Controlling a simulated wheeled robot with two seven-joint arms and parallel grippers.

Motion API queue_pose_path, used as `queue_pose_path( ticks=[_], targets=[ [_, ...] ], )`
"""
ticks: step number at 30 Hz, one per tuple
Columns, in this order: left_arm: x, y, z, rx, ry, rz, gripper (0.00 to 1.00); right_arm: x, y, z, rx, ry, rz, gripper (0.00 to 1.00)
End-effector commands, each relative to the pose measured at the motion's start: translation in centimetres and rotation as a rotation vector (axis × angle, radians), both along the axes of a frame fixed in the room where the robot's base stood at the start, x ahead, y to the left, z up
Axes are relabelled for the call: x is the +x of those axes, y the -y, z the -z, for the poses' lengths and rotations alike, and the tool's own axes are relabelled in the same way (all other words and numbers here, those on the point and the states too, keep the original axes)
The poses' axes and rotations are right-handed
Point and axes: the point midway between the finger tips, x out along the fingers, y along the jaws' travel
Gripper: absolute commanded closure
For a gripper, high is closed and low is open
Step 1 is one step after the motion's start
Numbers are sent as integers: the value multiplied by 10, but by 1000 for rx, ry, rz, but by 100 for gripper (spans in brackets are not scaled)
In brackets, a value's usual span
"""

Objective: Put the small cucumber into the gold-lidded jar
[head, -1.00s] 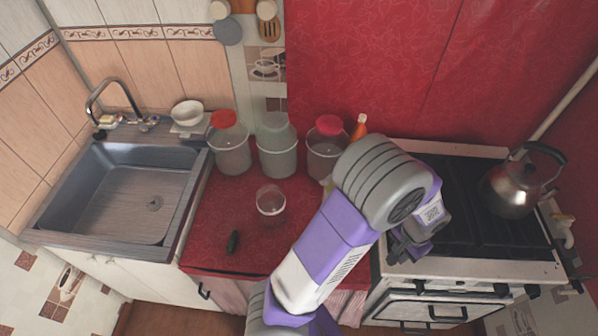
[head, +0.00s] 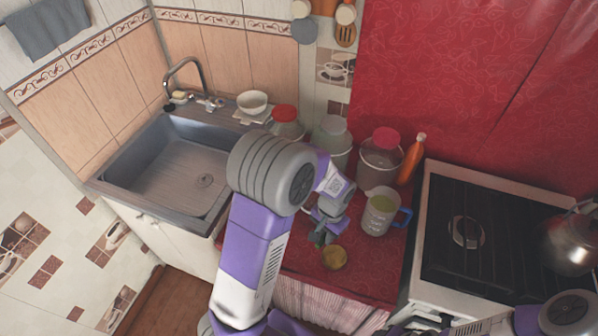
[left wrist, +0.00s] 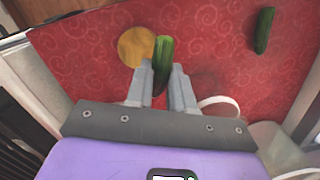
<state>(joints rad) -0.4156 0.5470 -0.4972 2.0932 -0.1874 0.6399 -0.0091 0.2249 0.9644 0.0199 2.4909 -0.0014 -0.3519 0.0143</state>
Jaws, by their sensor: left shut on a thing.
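My left gripper (head: 322,236) is above the red counter and shut on a green cucumber (left wrist: 163,62). The cucumber sticks out beyond the fingertips in the left wrist view. A round gold lid (head: 334,257) is on the counter just below the gripper in the head view; it also shows left of the held cucumber in the left wrist view (left wrist: 136,46). A second cucumber (left wrist: 264,30) lies apart on the counter. A pale ring (left wrist: 220,105), perhaps a jar rim, shows beside the right finger. The open clear jar is hidden in the head view. My right gripper (head: 398,329) is barely visible at the bottom edge.
A mug with a blue handle (head: 379,213) stands right of my left gripper. Behind it are red-lidded jars (head: 380,158), a pale-lidded jar (head: 333,138) and an orange bottle (head: 411,160). The sink (head: 170,170) is left; the stove (head: 480,235) is right.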

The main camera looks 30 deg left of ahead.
Motion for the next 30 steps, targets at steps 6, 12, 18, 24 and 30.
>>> queue_pose_path(
  ticks=[6,12,18,24,30],
  targets=[
    [-24,-49,-1,101,-277,421,100,0,0,-9,0,0,0,57],
    [-22,-90,-21,350,-557,829,100,0,0,-15,0,0,0,57],
    [0,-115,-51,712,-753,1155,100,0,0,-20,0,0,0,57],
    [37,-120,-84,1111,-818,1381,100,0,0,-26,0,0,0,57],
    [72,-107,-108,1410,-780,1504,100,0,0,-30,0,0,0,57]
  ],
)
